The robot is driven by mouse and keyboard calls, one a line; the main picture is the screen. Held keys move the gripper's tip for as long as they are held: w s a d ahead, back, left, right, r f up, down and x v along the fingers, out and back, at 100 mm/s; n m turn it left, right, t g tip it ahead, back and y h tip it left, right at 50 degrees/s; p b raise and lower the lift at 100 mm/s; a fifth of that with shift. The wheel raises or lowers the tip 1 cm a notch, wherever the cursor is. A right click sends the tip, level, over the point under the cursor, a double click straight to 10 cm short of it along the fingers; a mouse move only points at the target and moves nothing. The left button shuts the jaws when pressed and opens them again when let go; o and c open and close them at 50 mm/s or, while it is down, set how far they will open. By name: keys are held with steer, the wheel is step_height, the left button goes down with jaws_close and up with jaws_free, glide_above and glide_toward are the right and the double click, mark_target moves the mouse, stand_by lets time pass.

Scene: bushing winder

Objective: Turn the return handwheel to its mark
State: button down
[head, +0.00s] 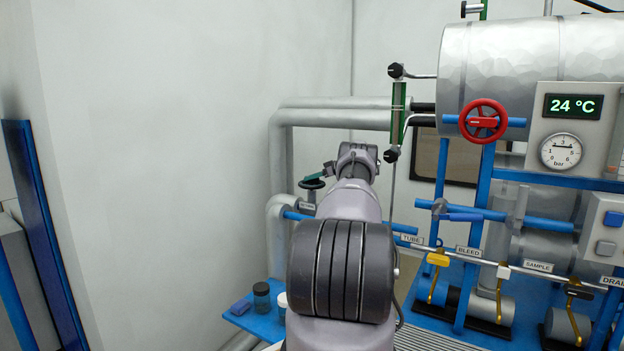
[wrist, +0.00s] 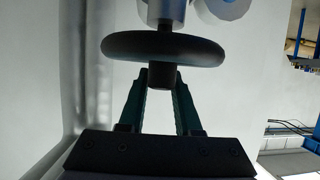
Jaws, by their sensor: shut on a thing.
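The return handwheel, a black wheel, shows in the wrist view (wrist: 118,46) with its rim across the upper middle and a short dark hub sticking out towards me. In the head view my gripper (head: 322,174) is partly hidden by my own wrist. I cannot make out the wheel's mark in either view.
A red handwheel (head: 483,121) sits on a blue pipe to the right, by the temperature display (head: 572,106) and pressure gauge (head: 561,151). A green sight glass (head: 397,112) stands close right of my wrist. Jars (head: 262,298) stand on a blue shelf below. The left wall is bare.

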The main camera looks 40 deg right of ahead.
steer(key=shift+f, duration=0.15)
steer(key=c, duration=0.6)
jaws_free()
steer(key=v, duration=0.7)
steer(key=shift+s, duration=0.2)
